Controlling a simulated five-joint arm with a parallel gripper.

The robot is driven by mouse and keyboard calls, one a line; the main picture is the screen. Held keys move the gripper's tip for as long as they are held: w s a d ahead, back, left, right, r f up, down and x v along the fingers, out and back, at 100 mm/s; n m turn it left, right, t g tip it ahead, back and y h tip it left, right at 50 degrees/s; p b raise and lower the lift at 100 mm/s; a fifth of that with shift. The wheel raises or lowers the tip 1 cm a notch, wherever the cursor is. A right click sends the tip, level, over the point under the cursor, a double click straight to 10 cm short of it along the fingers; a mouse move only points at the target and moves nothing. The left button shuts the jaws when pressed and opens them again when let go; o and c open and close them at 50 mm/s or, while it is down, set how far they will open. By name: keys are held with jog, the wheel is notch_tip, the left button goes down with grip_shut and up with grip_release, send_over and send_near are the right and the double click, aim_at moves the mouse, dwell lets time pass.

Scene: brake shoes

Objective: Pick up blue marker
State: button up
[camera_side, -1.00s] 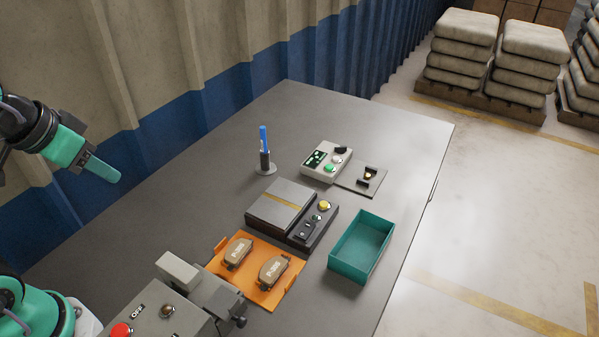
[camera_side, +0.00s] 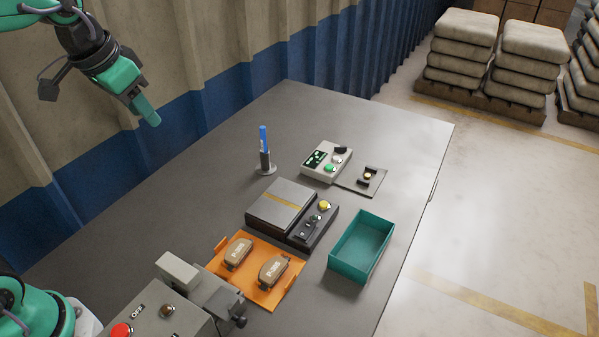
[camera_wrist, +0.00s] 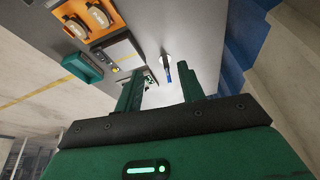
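The blue marker (camera_side: 263,138) stands upright in a small dark holder (camera_side: 265,161) with a round light base, towards the back of the grey table. It also shows in the wrist view as a blue stick (camera_wrist: 168,74), seen in the gap between my fingers but well beyond them. My gripper (camera_side: 151,118) is in the air to the left of the marker and higher, pointing down and to the right. In the wrist view its two green fingers (camera_wrist: 160,70) are apart with nothing between them.
An orange tray (camera_side: 222,243) with two brake shoes lies at the front. Beside it are a scale (camera_side: 281,200), a teal bin (camera_side: 347,266), a tester with buttons (camera_side: 326,162) and a grey control box (camera_side: 150,318). Open table lies left of the marker; a corrugated wall stands behind.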

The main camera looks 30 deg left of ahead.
jog(key=w+m+g, duration=0.1)
jog(key=w, duration=0.8)
jog(key=m+g, duration=0.3)
send_over(264, 140)
jog(key=f, duration=1.4)
jog(key=shift+w+a+f, duration=0.25)
jog(key=shift+a+f, duration=0.05)
jog(key=shift+a, duration=0.1)
jog(key=shift+w+f, duration=0.2)
jog(key=shift+f, duration=0.25)
jog(key=shift+s+d+f, duration=0.1)
jog(key=shift+f, duration=1.85)
jog(key=shift+s+d+f, duration=0.1)
jog(key=shift+f, duration=1.85)
grip_shut()
